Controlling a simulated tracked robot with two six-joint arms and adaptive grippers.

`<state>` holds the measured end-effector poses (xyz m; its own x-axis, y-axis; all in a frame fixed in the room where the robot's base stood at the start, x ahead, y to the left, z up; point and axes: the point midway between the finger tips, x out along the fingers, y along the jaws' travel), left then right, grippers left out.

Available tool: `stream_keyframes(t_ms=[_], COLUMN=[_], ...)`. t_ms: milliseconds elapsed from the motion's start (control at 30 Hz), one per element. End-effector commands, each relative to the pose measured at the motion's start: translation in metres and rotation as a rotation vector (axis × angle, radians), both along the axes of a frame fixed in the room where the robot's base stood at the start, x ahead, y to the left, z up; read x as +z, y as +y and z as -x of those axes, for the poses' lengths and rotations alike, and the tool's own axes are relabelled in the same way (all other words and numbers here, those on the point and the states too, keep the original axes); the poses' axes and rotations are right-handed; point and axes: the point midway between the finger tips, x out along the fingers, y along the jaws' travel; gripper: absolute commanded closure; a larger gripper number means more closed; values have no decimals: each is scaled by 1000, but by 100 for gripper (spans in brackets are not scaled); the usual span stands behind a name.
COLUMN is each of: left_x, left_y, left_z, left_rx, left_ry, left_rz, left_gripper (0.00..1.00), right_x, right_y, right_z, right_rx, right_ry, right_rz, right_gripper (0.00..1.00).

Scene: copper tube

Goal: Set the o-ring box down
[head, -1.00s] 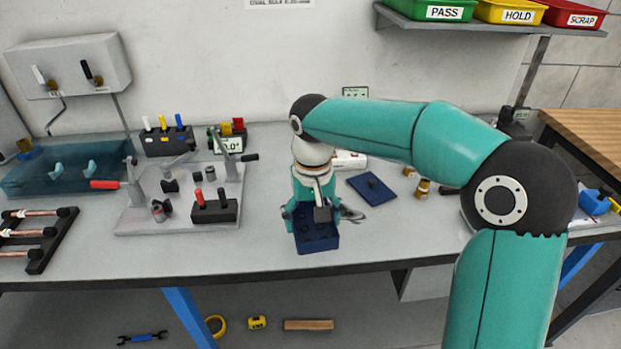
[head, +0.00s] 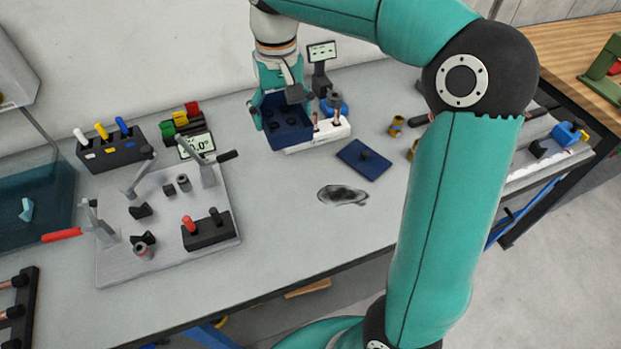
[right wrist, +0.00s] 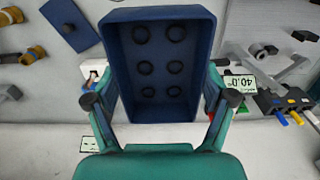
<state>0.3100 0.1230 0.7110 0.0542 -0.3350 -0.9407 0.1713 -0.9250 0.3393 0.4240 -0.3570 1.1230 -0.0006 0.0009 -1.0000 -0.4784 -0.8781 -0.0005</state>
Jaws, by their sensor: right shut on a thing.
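The o-ring box (head: 287,133) is a dark blue open box. In the right wrist view the box (right wrist: 158,108) shows several black rings on its floor. My right gripper (head: 283,98) is shut on it, with a finger along each side. The box hangs over the back of the bench, in front of a white block with copper pins (head: 327,136). I cannot tell whether its underside touches anything. My left gripper is not in view.
A dark blue lid with a knob (head: 363,159) lies to the right of the box. A grey fixture plate (head: 160,235) with clamps stands at the left. A dark oval piece (head: 342,195) lies on the open bench in the middle. A small display (head: 321,54) stands behind.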

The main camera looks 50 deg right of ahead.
Motion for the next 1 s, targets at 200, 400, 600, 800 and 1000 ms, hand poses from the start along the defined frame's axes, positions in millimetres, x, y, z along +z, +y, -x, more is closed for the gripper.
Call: stream_keyframes(t_ms=[200, 400, 600, 800, 1000], left_x=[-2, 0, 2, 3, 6], left_y=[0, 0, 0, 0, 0], left_z=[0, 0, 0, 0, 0], left_rx=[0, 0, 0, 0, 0], left_ry=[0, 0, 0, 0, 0], left_rz=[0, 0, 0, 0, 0], left_gripper=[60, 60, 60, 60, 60], right_x=[-50, -103, -140, -153, -181], right_y=[0, 0, 0, -1, -1], right_z=[1, 2, 1, 1, 2], right_rx=[0, 0, -1, -3, -3], right_ry=[7, 8, 4, 2, 4], right_rz=[-2, -1, -1, 0, 0], right_gripper=[54, 54, 54, 54, 54])
